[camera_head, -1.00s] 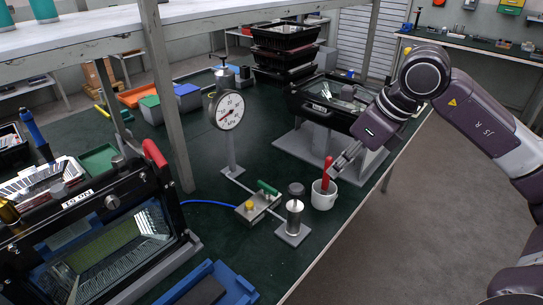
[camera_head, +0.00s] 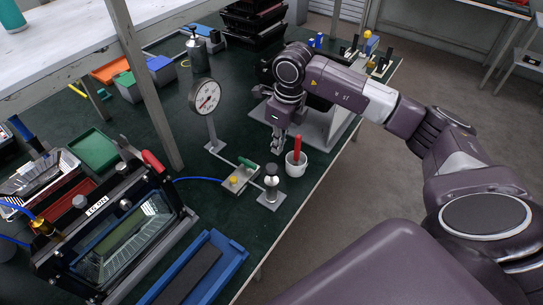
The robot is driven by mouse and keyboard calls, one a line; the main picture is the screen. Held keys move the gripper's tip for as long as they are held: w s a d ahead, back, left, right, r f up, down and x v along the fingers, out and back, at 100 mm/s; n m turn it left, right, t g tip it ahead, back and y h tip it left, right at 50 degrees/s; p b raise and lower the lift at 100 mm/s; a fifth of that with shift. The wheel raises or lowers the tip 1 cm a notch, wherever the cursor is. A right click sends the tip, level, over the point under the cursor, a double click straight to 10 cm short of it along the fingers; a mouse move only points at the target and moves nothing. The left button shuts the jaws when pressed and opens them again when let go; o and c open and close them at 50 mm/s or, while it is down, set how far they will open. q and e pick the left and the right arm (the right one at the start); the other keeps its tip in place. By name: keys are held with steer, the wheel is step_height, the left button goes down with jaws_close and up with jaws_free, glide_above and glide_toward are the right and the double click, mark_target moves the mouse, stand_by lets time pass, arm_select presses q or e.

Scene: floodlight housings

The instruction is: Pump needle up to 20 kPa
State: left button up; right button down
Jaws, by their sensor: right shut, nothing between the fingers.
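The round white pressure gauge (camera_head: 206,97) stands on a grey post on the dark green bench. Its red needle shows, but the scale is too small to read surely. In front of it, a hand pump (camera_head: 271,186) with a black knob (camera_head: 271,169) stands upright on a grey plate. A valve block (camera_head: 236,181) with a green lever (camera_head: 248,163) and a yellow button (camera_head: 234,180) sits to the pump's left. My right gripper (camera_head: 278,146) points down behind the pump, shut and empty, apart from the knob. My left gripper is out of view.
A white cup (camera_head: 296,168) holding a red-handled tool (camera_head: 298,148) stands close right of my right gripper. A framed floodlight housing (camera_head: 125,235) and a blue tray (camera_head: 225,256) lie at the front left. A shelf post (camera_head: 147,90) rises left of the gauge.

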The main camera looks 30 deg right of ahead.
mark_target(273, 168)
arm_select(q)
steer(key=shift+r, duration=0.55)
arm_select(e)
steer(key=shift+a, duration=0.15)
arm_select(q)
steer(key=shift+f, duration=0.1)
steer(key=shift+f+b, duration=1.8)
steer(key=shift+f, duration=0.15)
arm_select(e)
steer(key=shift+w+a+f, duration=0.1)
steer(key=shift+w+f, duration=0.1)
steer(key=shift+f, duration=1.55)
steer(key=shift+w+a+f, duration=0.1)
steer(key=shift+w+f, duration=0.1)
steer(key=shift+f, duration=1.55)
